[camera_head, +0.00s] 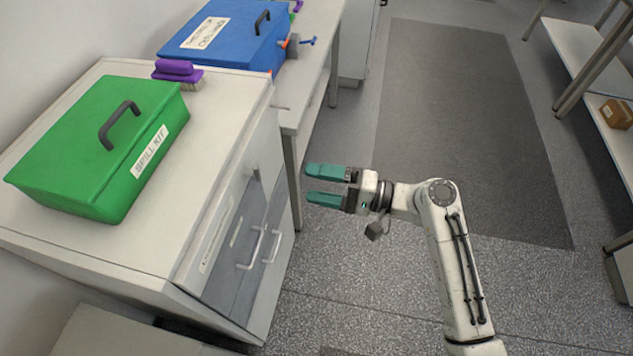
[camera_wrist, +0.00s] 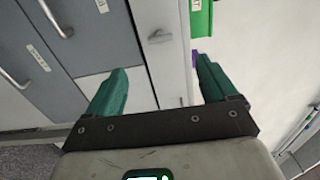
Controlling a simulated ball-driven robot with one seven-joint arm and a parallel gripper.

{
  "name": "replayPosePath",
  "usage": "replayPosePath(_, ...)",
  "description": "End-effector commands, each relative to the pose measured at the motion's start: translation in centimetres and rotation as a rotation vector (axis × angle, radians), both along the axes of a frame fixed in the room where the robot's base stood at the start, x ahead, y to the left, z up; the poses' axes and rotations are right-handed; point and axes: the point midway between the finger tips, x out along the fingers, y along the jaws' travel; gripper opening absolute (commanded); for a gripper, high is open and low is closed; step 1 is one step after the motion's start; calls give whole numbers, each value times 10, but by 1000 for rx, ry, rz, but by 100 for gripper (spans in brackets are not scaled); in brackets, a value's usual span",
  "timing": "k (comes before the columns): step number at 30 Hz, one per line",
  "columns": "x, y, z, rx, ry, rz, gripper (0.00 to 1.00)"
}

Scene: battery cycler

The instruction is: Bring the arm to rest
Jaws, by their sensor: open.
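My gripper (camera_head: 326,186) has two green fingers, open and empty, and points left in the head view. It hangs over the grey floor, to the right of the white cabinet and apart from it. My arm is bent, with the forearm rising from the lower right. In the wrist view the two fingers of my gripper (camera_wrist: 160,85) stand apart with nothing between them. Beyond them are the cabinet's front and handles.
The white cabinet (camera_head: 225,85) bears a green box (camera_head: 65,150) labelled as a spill kit and a purple brush (camera_head: 178,75). A blue box (camera_head: 235,40) stands on the bench behind. The floor between is clear.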

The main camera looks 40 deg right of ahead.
Motion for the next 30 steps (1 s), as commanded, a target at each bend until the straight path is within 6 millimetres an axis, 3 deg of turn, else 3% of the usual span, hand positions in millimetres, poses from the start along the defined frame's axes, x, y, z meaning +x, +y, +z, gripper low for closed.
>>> replayPosePath(11, 0, 0, 0, -2, 1, 1, 86)
replayPosePath(16, -17, 24, -36, -198, 92, 86, 86)
replayPosePath(20, -48, 42, -79, -458, 209, 204, 86)
replayPosePath(24, -87, 45, -114, -741, 333, 338, 86)
replayPosePath(30, -146, 26, -136, -1119, 506, 509, 86)
